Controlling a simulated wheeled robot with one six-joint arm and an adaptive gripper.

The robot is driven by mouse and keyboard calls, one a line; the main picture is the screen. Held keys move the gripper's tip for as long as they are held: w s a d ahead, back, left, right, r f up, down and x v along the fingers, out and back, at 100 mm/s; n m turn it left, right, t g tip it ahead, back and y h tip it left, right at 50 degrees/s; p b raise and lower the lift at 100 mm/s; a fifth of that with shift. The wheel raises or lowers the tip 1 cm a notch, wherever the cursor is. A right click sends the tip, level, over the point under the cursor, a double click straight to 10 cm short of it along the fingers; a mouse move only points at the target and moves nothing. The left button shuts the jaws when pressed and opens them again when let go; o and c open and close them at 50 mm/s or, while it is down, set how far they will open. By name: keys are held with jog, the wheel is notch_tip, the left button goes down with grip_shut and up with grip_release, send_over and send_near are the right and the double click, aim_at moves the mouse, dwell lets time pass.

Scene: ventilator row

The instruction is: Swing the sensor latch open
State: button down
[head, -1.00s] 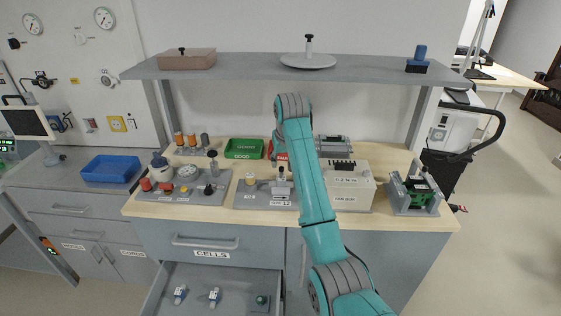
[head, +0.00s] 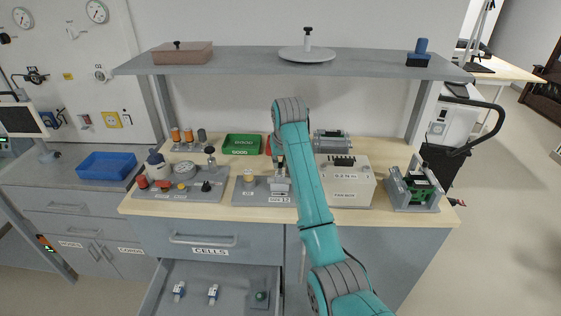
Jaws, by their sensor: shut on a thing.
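A grey plate (head: 245,198) on the bench bears a small post with a yellowish top (head: 249,181) and a pale block with an upright post (head: 279,184), right beside my arm. My arm covers the plate's right end. I cannot make out which part is the sensor latch, or whether it is open or closed. A grey fixture with a green board (head: 420,190) stands at the bench's right end.
A white box (head: 350,190) stands right of my arm. A plate of knobs (head: 205,197) and a green tray (head: 242,144) lie to the left. A shelf (head: 240,61) hangs above. The cells drawer (head: 228,275) is pulled out below.

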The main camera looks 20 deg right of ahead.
jog(key=shift+d+n, duration=0.1)
jog(key=shift+n, duration=0.2)
jog(key=n, duration=0.1)
jog(key=d+n+y, duration=0.1)
jog(key=n, duration=0.1)
jog(key=shift+n+y, duration=0.3)
jog(key=n, duration=0.2)
jog(key=n+g+y, duration=0.1)
jog(key=n, duration=0.1)
jog(key=shift+w+d+n, duration=0.2)
jog(key=shift+d+n, duration=0.1)
jog(key=shift+d, duration=0.1)
jog(key=n, duration=0.1)
jog(key=n+y, duration=0.1)
jog(key=n+g, duration=0.1)
jog(key=shift+w+d+n, duration=0.25)
jog(key=shift+d+n, duration=0.05)
jog(key=shift+d, duration=0.05)
jog(key=shift+w+d+n+g+y, duration=0.15)
jog(key=shift+n+g, duration=0.2)
jog(key=shift+n, duration=0.5)
jog(key=shift+w+n+g+y, duration=0.2)
jog(key=shift+n+g, duration=0.1)
jog(key=shift+n, duration=0.5)
jog(key=shift+w+d+n+g+y, duration=0.15)
jog(key=shift+n+g, duration=0.2)
jog(key=shift+n, duration=0.5)
jog(key=shift+a, duration=0.1)
jog(key=c, duration=1.1)
grip_release()
